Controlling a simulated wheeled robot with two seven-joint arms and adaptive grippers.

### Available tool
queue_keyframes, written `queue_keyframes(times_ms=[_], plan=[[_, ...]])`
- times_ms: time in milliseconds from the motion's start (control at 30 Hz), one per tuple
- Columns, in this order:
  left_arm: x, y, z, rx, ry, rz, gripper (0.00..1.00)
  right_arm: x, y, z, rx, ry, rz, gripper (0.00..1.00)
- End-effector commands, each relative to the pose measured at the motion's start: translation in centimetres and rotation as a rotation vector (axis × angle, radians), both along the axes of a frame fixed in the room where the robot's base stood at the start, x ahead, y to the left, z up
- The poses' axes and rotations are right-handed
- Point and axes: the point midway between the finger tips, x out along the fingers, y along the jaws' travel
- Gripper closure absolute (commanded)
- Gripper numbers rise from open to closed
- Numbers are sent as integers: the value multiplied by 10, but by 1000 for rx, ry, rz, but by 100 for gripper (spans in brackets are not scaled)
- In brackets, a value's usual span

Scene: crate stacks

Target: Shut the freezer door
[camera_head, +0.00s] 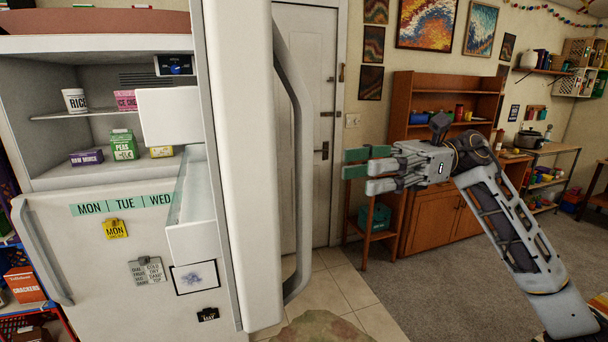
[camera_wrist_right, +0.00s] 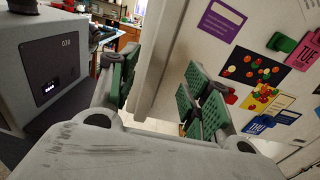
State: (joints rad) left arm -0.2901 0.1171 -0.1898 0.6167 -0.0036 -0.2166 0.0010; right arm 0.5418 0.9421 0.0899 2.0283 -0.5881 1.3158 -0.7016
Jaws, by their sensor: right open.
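The freezer door (camera_head: 233,120) stands wide open in the head view, seen nearly edge-on. Its long handle (camera_head: 297,150) is on the right side, and white bins (camera_head: 168,117) are on its inner side. The open freezer compartment (camera_head: 45,110) is at the left. My right gripper (camera_head: 372,170) is right of the handle, apart from it in the picture, with its fingers pointing left. It is open and empty. In the right wrist view its green-padded fingers (camera_wrist_right: 160,90) are spread, with a white panel (camera_wrist_right: 210,65) bearing magnets and notes beyond. My left gripper is out of view.
The lower fridge door (camera_head: 60,235) is shut, with notes on it. A wooden cabinet (camera_head: 430,215) stands behind my right arm. Tiled floor (camera_head: 345,290) is partly clear.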

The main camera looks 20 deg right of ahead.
Motion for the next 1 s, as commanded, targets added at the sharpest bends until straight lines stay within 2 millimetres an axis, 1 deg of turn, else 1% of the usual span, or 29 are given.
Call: queue_keyframes(times_ms=[100,267,467,600,800,1000], plan=[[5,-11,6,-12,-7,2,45,-2,16,2,-1,0,2,52],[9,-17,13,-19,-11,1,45,-4,38,2,-1,0,2,52],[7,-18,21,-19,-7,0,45,-6,64,2,-1,0,2,52],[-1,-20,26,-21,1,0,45,-9,82,2,-1,-1,3,52],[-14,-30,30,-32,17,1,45,-10,100,1,0,1,1,52],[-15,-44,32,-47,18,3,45,-10,107,1,0,0,0,52]])
